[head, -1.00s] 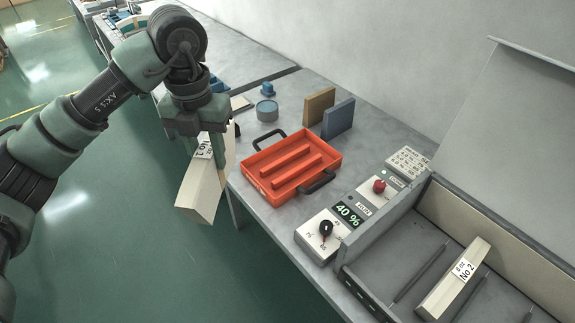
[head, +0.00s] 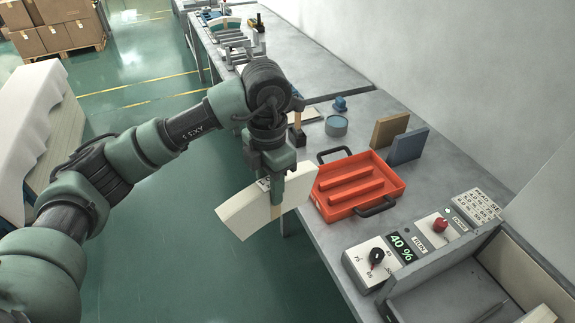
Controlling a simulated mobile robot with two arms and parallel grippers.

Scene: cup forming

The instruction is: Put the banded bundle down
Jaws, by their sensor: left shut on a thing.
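The banded bundle (head: 243,212) is a cream, slightly curved block of stacked sheets with a narrow band round its middle and a partly hidden label. My left gripper (head: 277,193) is shut on it near the middle, fingers pointing down. The bundle hangs over the green floor and the table's left edge, just left of the orange tray (head: 343,211); its right end appears close to the tray, and I cannot tell if they touch. The tray has raised ribs and two dark handles, and is empty. My right gripper is not in view.
A control panel (head: 405,262) with knobs and a 40 % display stands right of the tray. A grey machine bed (head: 440,302) holds another cream block (head: 541,314), cut off below. Brown (head: 390,130) and blue (head: 407,147) blocks and a round tin (head: 336,125) stand behind the tray.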

